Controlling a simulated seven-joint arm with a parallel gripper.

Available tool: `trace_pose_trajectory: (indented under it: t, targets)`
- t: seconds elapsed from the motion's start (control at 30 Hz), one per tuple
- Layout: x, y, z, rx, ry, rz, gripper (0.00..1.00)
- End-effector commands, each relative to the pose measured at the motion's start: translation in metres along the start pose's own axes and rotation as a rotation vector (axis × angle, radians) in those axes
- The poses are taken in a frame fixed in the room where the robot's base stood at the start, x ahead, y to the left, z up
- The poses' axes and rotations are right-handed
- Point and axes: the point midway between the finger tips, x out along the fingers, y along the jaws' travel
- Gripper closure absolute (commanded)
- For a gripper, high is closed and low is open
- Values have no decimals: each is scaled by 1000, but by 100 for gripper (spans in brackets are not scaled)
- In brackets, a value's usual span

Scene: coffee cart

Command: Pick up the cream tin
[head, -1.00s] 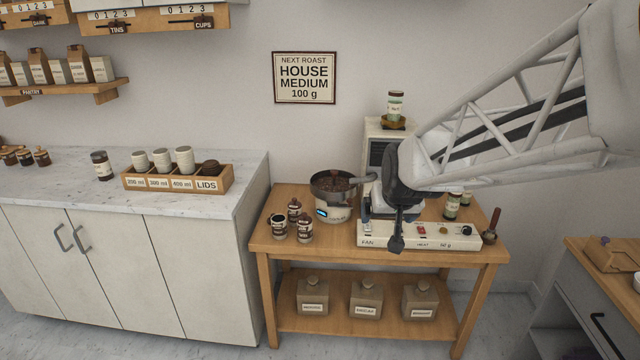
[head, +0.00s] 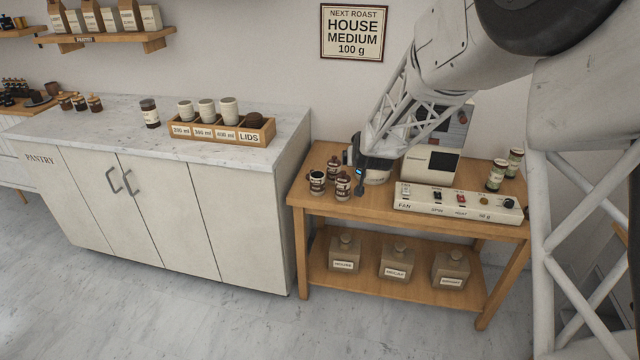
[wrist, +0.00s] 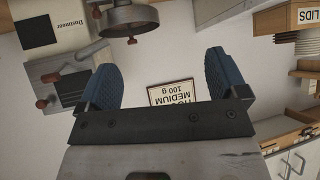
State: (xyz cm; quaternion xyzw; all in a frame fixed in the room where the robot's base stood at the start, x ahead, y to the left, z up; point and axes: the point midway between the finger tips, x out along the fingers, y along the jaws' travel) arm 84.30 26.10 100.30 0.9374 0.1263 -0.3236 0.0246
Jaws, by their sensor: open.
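I cannot tell which container is the cream tin; no label naming it is legible. Small dark jars with pale labels (head: 343,186) stand at the left end of the wooden table (head: 410,225). Two jars with pale labels (head: 496,175) stand at its right end, behind the control panel. My gripper (wrist: 165,80) is open in the wrist view, with nothing between its blue pads. In the head view my arm reaches down over the left part of the table, close to the small jars, and hides much of the pan there.
A control panel (head: 455,203) lies along the table's front edge, with a boxy machine (head: 431,163) behind it. Lidded canisters (head: 396,263) stand on the lower shelf. On the counter (head: 100,125) at left are a dark jar (head: 149,113) and a divided cup box (head: 220,131).

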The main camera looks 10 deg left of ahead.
Motion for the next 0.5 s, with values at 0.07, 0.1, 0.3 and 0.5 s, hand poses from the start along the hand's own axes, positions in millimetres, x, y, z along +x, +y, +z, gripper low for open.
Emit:
trace_pose_trajectory:
  t: [0.07,0.1,0.3,0.5]
  targets:
    - [25,-12,4,-7,21,-5,8]
    - [37,-17,5,-10,35,-7,8]
    - [93,-45,15,-25,102,-16,8]
    - [147,-74,31,-38,171,-22,8]
